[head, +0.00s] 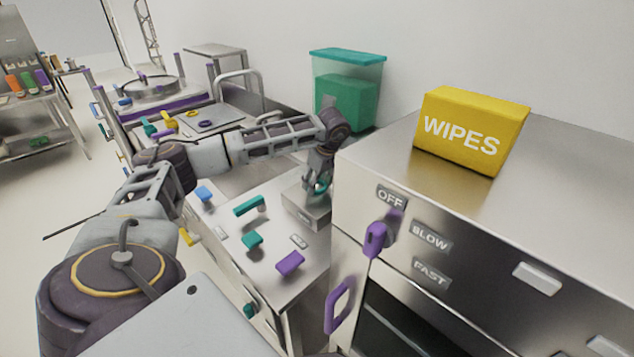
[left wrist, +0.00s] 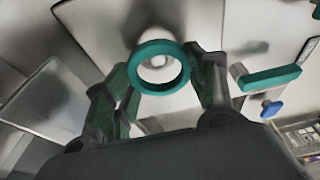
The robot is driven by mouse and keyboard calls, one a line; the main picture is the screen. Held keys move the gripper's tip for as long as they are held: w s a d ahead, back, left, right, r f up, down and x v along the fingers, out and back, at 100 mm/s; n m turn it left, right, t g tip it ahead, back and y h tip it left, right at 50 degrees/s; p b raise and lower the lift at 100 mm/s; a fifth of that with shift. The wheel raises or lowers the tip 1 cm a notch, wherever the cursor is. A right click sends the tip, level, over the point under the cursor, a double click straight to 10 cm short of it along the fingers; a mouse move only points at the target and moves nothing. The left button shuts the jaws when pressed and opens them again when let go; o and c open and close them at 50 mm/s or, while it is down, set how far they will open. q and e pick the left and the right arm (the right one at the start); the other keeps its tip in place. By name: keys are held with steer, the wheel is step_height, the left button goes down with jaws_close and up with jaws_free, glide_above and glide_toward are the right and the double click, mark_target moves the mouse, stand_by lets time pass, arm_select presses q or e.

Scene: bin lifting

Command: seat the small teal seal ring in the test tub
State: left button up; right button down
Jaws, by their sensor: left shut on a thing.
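The small teal seal ring (head: 321,186) is held in my left gripper (head: 319,182), above a small steel box (head: 304,212) on the steel counter. In the left wrist view the teal ring (left wrist: 184,78) shows as a full circle between the two fingers of the left gripper (left wrist: 160,78). A pale surface with a small round grey feature shows through and behind the ring. The steel box may be the test tub; its inside is hidden by the gripper in the head view. I cannot tell whether the ring touches it. My right gripper is not in view.
A steel cabinet (head: 470,215) with a purple knob (head: 376,240) and yellow wipes box (head: 470,130) stands close on the right. A teal-lidded clear bin (head: 346,90) stands behind. Teal handles (head: 250,205) and a purple handle (head: 290,263) sit on the counter in front.

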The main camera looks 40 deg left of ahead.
arm_select(q)
steer(key=shift+f, duration=0.85)
stand_by(0.8)
steer(key=o, duration=0.9)
steer(key=shift+v, duration=6.05)
steer(key=shift+f, duration=0.1)
